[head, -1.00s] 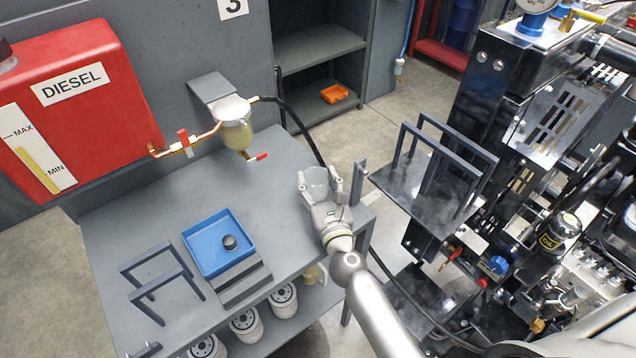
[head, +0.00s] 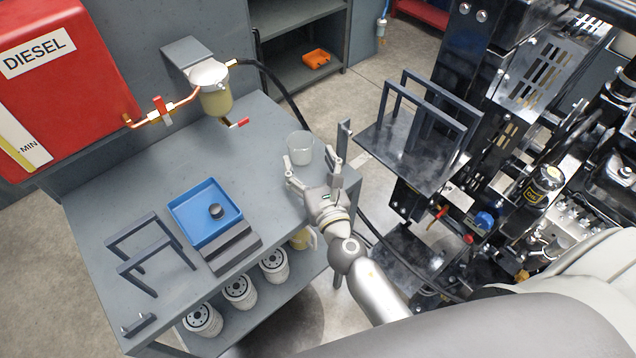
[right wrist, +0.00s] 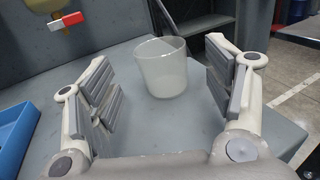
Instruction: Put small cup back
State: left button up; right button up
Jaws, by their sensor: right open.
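The small cup (head: 300,147) is clear and frosted. It stands upright on the grey bench top (head: 130,190), near the right edge. The cup also shows in the right wrist view (right wrist: 166,68), beyond and between the spread fingers. My right gripper (head: 312,170) is open and empty, just in front of the cup. No finger appears to touch the cup. My left gripper is not in view.
A blue tray (head: 184,212) holding a small dark round part (head: 215,211) sits on the bench. A filter bowl (head: 214,92) with a red-handled valve hangs above the back of the bench. A dark metal bracket (head: 345,140) stands at the right edge.

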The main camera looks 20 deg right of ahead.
jog(key=s+b, duration=0.1)
jog(key=s, duration=0.4)
jog(key=shift+s+a+f, duration=0.1)
jog(key=shift+s+a, duration=0.05)
jog(key=shift+s, duration=0.05)
jog(key=shift+s+b, duration=0.3)
jog(key=shift+s, duration=0.25)
dwell(0.7)
